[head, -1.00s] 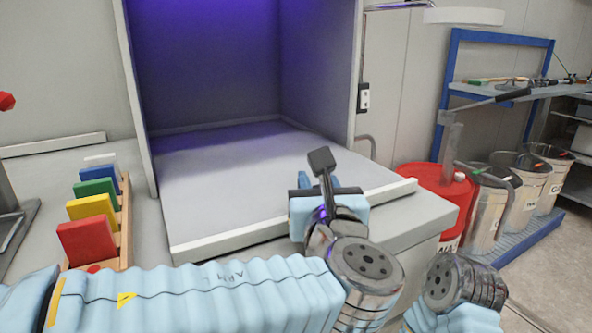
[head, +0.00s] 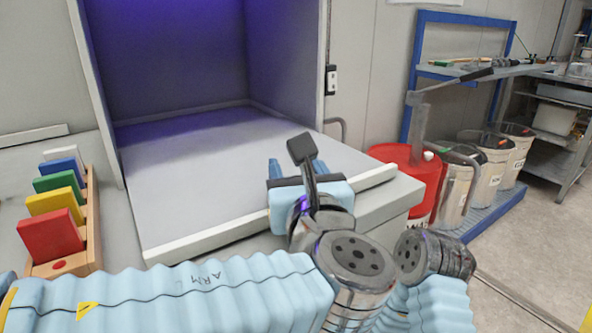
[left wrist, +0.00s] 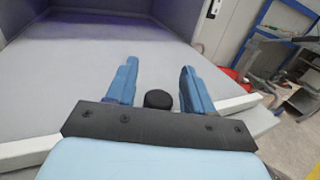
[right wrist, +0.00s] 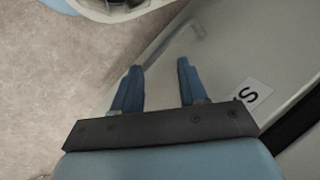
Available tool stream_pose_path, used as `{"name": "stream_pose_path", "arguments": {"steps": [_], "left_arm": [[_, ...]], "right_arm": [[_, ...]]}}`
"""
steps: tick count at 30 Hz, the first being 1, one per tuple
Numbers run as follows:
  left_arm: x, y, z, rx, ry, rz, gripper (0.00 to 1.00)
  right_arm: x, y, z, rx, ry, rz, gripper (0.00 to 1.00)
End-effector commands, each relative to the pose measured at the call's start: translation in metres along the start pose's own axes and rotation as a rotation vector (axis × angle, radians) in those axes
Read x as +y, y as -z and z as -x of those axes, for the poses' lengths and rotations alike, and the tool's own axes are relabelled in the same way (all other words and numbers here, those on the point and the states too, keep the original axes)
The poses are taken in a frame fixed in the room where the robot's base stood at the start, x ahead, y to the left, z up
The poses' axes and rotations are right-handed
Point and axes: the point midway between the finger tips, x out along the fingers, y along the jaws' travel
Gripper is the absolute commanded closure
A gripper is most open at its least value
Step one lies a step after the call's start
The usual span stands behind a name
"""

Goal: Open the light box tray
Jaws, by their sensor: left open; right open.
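The light box (head: 170,55) is a tall grey booth lit violet inside. Its pale floor panel (head: 200,170) has a raised white front lip (head: 205,242). My left gripper (head: 296,168) is open above the right part of this front edge, fingers pointing inward; its fingers also show in the left wrist view (left wrist: 158,70), with nothing between them. My right gripper (right wrist: 159,68) is open and empty, in front of a pale panel (right wrist: 215,50) with an "S" label (right wrist: 254,93). A faint grey bar-like handle (right wrist: 178,45) shows beyond its fingers. The head view does not show the right fingers.
A wooden rack (head: 92,220) with coloured blocks stands left of the box. A red drum (head: 405,175) and several metal cans (head: 490,170) stand on a blue pallet at right. A blue-framed shelf (head: 460,75) is behind them. Floor at far right is clear.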

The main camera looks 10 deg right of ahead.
Motion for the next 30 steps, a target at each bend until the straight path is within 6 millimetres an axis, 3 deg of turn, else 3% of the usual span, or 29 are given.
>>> {"name": "stream_pose_path", "arguments": {"steps": [4, 8, 15, 21, 30], "left_arm": [[0.000, 0.002, 0.004, 0.001, 0.001, -0.002, 0.48], [0.000, 0.002, 0.022, 0.001, 0.002, -0.001, 0.48], [-0.001, 0.002, 0.081, -0.001, 0.004, 0.000, 0.48], [-0.001, 0.001, 0.120, -0.001, 0.002, 0.000, 0.48], [0.000, 0.000, 0.138, 0.000, 0.000, 0.000, 0.48]], "right_arm": [[0.000, 0.000, -0.001, 0.000, 0.000, 0.000, 0.57], [0.002, 0.000, -0.004, 0.000, 0.000, 0.000, 0.57], [0.004, 0.000, -0.009, 0.001, -0.001, -0.001, 0.57], [0.005, 0.000, -0.011, 0.001, -0.001, -0.002, 0.57], [0.005, 0.000, -0.011, 0.001, -0.001, -0.002, 0.57]]}}
